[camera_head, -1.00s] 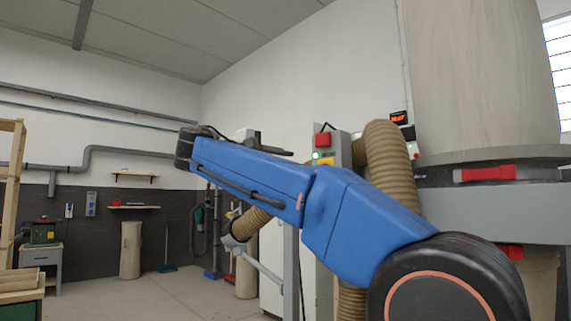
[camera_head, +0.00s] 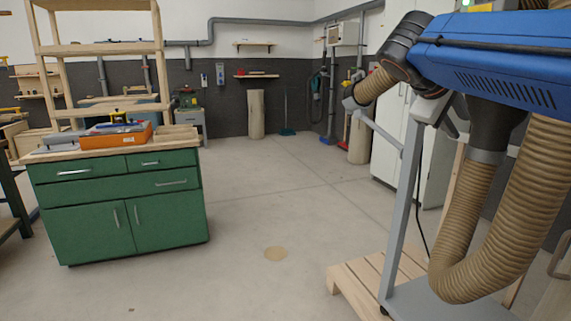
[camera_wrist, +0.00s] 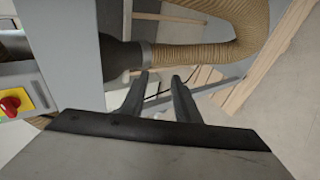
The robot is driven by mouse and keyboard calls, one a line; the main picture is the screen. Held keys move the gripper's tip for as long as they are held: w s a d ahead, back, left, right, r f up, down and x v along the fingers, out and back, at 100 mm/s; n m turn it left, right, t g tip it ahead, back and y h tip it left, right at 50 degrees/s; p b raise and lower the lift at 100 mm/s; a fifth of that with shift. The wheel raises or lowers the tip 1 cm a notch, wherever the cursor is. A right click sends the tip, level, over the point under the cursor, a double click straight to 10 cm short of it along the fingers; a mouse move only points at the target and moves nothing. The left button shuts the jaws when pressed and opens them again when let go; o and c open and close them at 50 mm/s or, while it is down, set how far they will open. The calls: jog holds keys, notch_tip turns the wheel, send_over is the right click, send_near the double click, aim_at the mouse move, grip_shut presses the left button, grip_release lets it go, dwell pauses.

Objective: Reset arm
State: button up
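My blue arm reaches in from the upper right in the head view, bent at a dark wrist joint. My gripper (camera_wrist: 160,78) shows in the wrist view with its two dark fingers apart and nothing held between them. In that view the fingers point toward a ribbed tan hose (camera_wrist: 215,48) and a grey metal panel (camera_wrist: 67,50). In the head view the end of my arm is by the hose machine, and the gripper is hard to make out there.
A green cabinet (camera_head: 115,200) with an orange box (camera_head: 115,138) on top stands at left. A wooden pallet (camera_head: 365,280) and the ribbed hose (camera_head: 520,210) are close at right. A white cabinet (camera_head: 392,135) stands behind. The middle floor is clear.

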jog(key=s+a+f+m+y, duration=0.2)
jog(key=s+f, duration=0.5)
jog(key=f, duration=0.5)
jog(key=s+a+f+m+g+y, duration=0.1)
jog(key=s+a+f+y, duration=0.3)
jog(key=s+f, duration=0.4)
jog(key=s+a+f+m+y, duration=0.2)
jog(key=s+f, duration=0.6)
jog(key=f, duration=0.8)
jog(key=shift+a+m+y, duration=0.3)
jog(key=shift+a+y, duration=0.2)
jog(key=shift+y, duration=0.3)
